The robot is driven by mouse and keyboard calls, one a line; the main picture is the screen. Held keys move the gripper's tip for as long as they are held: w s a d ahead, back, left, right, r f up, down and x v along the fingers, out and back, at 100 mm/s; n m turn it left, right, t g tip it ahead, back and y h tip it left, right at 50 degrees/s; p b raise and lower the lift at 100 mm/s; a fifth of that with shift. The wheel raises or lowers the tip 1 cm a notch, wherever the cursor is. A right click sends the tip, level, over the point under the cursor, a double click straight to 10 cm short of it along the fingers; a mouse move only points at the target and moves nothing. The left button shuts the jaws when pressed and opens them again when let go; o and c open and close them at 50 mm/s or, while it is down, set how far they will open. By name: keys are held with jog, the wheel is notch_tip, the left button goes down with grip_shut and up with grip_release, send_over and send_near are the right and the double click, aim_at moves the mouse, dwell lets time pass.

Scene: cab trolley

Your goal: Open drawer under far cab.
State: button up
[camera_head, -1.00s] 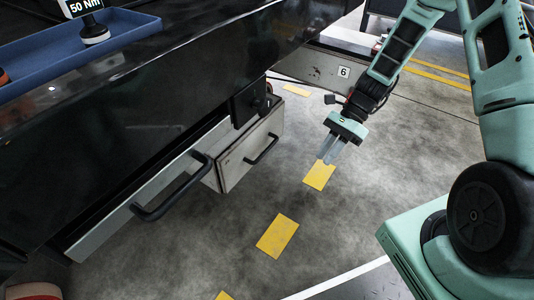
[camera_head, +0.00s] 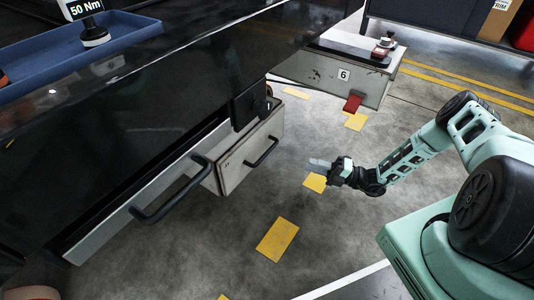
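Two light grey drawer fronts show under the black glossy cab body (camera_head: 170,95). The farther drawer front (camera_head: 232,172) has a dark bar handle (camera_head: 262,152); I cannot tell how far it stands out. The nearer drawer front (camera_head: 105,228) has a larger black bar handle (camera_head: 172,194). My gripper (camera_head: 313,163) is to the right of the farther handle, apart from it, over the floor. Its fingers point left toward that handle. They are seen edge-on and overlap, so their opening is hidden. I see nothing between them.
A grey box marked 6 (camera_head: 318,77) stands beyond, with a red piece (camera_head: 353,103) at its front. A blue tray (camera_head: 135,23) lies on the black top. Yellow patches (camera_head: 277,239) mark the floor. Floor between the drawers and my base is clear.

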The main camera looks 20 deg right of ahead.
aim_at(267, 152)
jog(key=shift+b+x, duration=2.95)
jog(key=shift+x, duration=5.3)
jog(key=shift+f, duration=0.1)
grip_shut()
